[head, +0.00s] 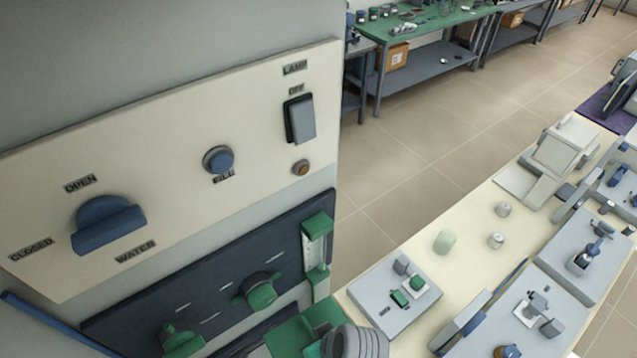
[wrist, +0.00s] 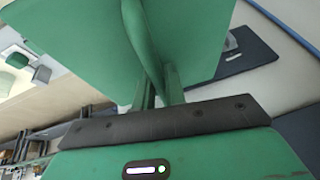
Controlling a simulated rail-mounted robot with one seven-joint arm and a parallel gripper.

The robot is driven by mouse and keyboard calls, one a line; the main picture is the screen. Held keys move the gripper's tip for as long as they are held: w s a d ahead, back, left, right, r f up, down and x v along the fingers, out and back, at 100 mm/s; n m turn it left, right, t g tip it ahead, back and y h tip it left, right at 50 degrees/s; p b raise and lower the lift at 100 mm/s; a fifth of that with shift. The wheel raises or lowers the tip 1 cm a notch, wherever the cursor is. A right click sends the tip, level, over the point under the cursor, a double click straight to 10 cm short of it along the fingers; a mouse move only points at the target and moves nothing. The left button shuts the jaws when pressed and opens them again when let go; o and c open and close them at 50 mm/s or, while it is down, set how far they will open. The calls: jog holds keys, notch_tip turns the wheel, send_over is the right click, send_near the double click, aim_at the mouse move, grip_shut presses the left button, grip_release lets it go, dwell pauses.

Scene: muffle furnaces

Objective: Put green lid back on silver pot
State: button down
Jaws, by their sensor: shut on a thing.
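In the wrist view, a broad green plate with a raised rib, which looks like the green lid (wrist: 195,38), fills the top. My gripper (wrist: 158,88) is shut on its rib, with the two green fingers close together. In the head view, a flat green piece (head: 306,326) shows at the bottom edge, beside a grey ribbed part; I cannot tell whether it is the lid or my gripper. I cannot pick out the silver pot for certain in either view.
A cream panel (head: 180,170) with knobs and switches stands at left, above a dark panel (head: 215,280) with green knobs. A cream bench (head: 470,260) at right holds small cups (head: 496,240), a pale green cylinder (head: 445,242) and several instruments. Open floor lies behind.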

jog(key=s+f+b, duration=0.3)
jog(key=f+b, duration=1.3)
jog(key=f, duration=0.4)
jog(key=s+f+b, duration=0.3)
jog(key=f+b, duration=1.3)
jog(key=f, duration=0.5)
jog(key=shift+s+a+n+b, duration=0.3)
jog(key=shift+a+n+b, duration=0.1)
notch_tip(320, 180, down, 7)
jog(key=b, duration=0.7)
jog(key=shift+r+b, duration=0.15)
jog(key=shift+b, duration=0.2)
jog(key=shift+f, duration=0.55)
jog(key=c, duration=1.4)
grip_release()
jog(key=shift+o, duration=0.2)
jog(key=p+v, duration=0.3)
jog(key=v, duration=0.4)
jog(key=shift+d+r, duration=0.15)
jog(key=shift+r, duration=0.2)
